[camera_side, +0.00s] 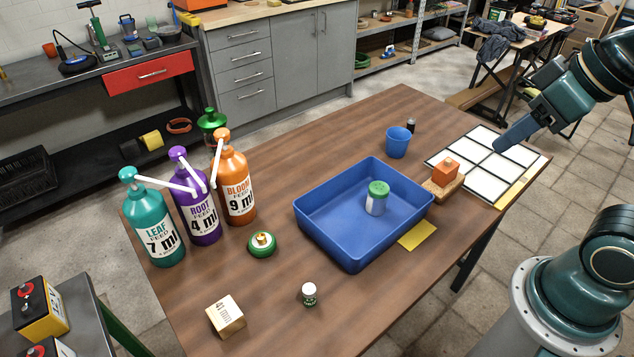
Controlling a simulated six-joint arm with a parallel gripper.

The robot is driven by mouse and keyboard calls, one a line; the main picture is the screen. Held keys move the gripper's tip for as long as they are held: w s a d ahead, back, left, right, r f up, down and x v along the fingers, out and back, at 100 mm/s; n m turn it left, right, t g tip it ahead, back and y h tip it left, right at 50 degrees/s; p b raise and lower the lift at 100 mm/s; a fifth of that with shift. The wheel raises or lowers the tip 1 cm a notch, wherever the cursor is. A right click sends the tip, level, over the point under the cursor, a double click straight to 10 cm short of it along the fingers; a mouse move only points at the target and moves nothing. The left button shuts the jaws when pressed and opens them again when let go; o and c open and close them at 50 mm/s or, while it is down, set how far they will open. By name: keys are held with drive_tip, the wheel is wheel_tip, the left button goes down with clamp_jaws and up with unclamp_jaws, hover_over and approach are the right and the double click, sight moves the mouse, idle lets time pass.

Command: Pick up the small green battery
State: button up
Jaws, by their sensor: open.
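No thing in view is plainly a small green battery. A small white cylinder with a dark green label (309,294) stands upright near the table's front edge. A round green piece with a brass top (262,243) lies behind it to the left. I cannot tell whether either one is the battery. A jar with a green lid (377,198) stands inside the blue tray (325,252). My gripper (503,142) is open and empty at the upper right, above the white-panelled board, far from these things. Its two fingers overlap in this view.
Teal (160,228), purple (197,212) and orange (236,192) pump bottles stand at the left. A wooden block (226,315) is at the front. A blue cup (397,143), a dark small cylinder (411,126) and an orange block (446,171) are near the panelled board (488,162).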

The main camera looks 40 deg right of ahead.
drive_tip(key=w+a+f+n+g+y, duration=0.1)
drive_tip(key=w+a+n+g, duration=0.1)
drive_tip(key=w+a+n, duration=0.4)
drive_tip(key=n+g, duration=0.4)
drive_tip(key=n, duration=1)
hover_over(310, 287)
drive_tip(key=d, duration=0.2)
wheel_tip(310, 287, down, 16)
drive_tip(key=shift+w+a, duration=0.15)
drive_tip(key=shift+w, duration=0.2)
drive_tip(key=shift+f, duration=0.15)
drive_tip(key=shift+s+a+f, duration=0.1)
drive_tip(key=shift+a+f, duration=0.05)
drive_tip(key=shift+f, duration=1.25)
drive_tip(key=shift+a+f, duration=0.2)
drive_tip(key=shift+f, duration=1.15)
drive_tip(key=shift+s+a+f, duration=0.1)
drive_tip(key=shift+a+f, duration=0.05)
drive_tip(key=shift+f, duration=1.25)
drive_tip(key=shift+f, duration=0.1)
drive_tip(key=shift+s+a+f, duration=0.1)
drive_tip(key=shift+a+f, duration=0.15)
drive_tip(key=shift+f, duration=1)
drive_tip(key=shift+s+a+f, duration=0.1)
drive_tip(key=shift+a+f, duration=0.1)
drive_tip(key=shift+f, duration=1)
